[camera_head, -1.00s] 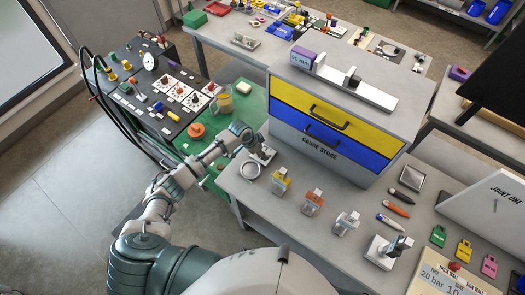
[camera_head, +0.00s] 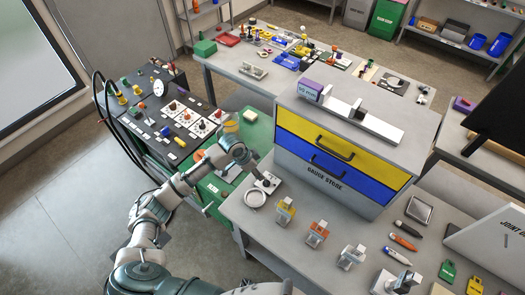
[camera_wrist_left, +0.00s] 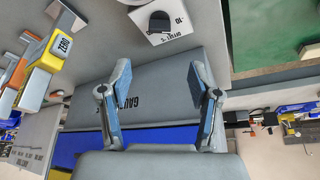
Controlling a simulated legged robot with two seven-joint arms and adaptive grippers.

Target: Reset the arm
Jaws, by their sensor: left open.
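My left arm comes in from the lower left in the head view. Its gripper (camera_head: 251,167) is over the near-left corner of the grey bench, beside the gauge store cabinet (camera_head: 346,146). In the left wrist view the gripper (camera_wrist_left: 160,85) has its two blue-faced fingers spread wide, with nothing between them. Behind the fingers is the cabinet's grey front, with part of its "GAUGE" lettering. A white plate with a black knob (camera_wrist_left: 165,22) lies just beyond the fingertips, apart from them. My right gripper is not in view.
A ring (camera_head: 254,198) and the yellow (camera_head: 285,211), orange (camera_head: 316,235) and white (camera_head: 351,257) tagged blocks stand along the bench. A green table (camera_head: 259,128) and black control panel (camera_head: 165,118) lie left of the cabinet. Open floor is at far left.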

